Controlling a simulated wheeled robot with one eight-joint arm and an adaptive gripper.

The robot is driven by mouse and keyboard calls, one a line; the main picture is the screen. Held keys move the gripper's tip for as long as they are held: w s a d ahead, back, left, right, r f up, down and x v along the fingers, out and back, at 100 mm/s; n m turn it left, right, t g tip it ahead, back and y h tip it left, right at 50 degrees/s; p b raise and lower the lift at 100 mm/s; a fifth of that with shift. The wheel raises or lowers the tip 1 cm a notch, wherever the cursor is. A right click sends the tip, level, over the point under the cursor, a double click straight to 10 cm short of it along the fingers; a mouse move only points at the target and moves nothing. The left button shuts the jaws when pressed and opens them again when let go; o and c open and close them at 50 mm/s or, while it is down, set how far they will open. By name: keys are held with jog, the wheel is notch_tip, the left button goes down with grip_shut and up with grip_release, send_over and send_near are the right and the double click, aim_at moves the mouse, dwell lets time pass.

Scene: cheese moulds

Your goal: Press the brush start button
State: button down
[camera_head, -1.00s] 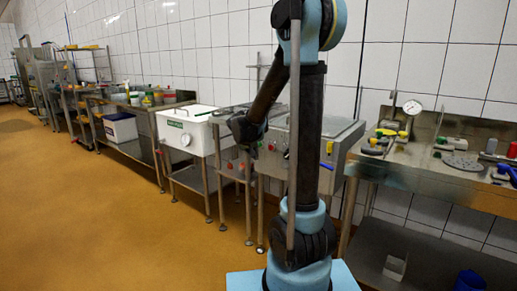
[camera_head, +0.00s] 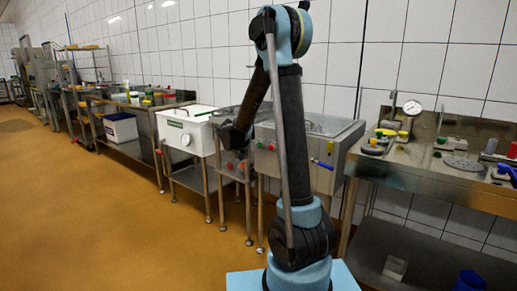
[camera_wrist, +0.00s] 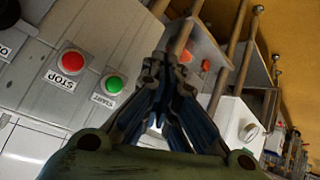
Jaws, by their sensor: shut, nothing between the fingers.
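The green START button (camera_wrist: 114,84) sits on the grey front panel of a steel machine, beside the red STOP button (camera_wrist: 71,61). In the head view the green button (camera_head: 259,143) and red button (camera_head: 271,147) are small spots on that panel. My gripper (camera_wrist: 165,62) is shut and empty, its fingertips together to the right of the green button in the wrist view and apart from it in the picture. How far the tips are from the panel is unclear. In the head view the fingers are hard to make out beside my dark forearm.
The machine (camera_head: 340,145) has a blue-handled valve (camera_head: 322,164) on its front. A white vat (camera_head: 188,122) with a gauge stands to the left. A steel bench (camera_head: 425,168) with tools is at the right. The floor (camera_head: 100,210) at left is clear.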

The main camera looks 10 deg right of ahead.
jog(key=w+d, duration=0.6)
dwell(0.5)
jog(key=shift+w+d, duration=0.15)
dwell(1.2)
jog(key=shift+w+d+r, duration=0.1)
jog(key=shift+w+d, duration=0.1)
jog(key=shift+d, duration=0.05)
jog(key=shift+w+d, duration=0.35)
dwell(1.1)
jog(key=shift+s+a, duration=0.1)
dwell(0.3)
jog(key=shift+s+a, duration=0.55)
jog(key=shift+a, duration=0.1)
jog(key=s+a, duration=0.3)
jog(key=shift+s+a, duration=0.2)
jog(key=shift+s, duration=0.1)
dwell(0.4)
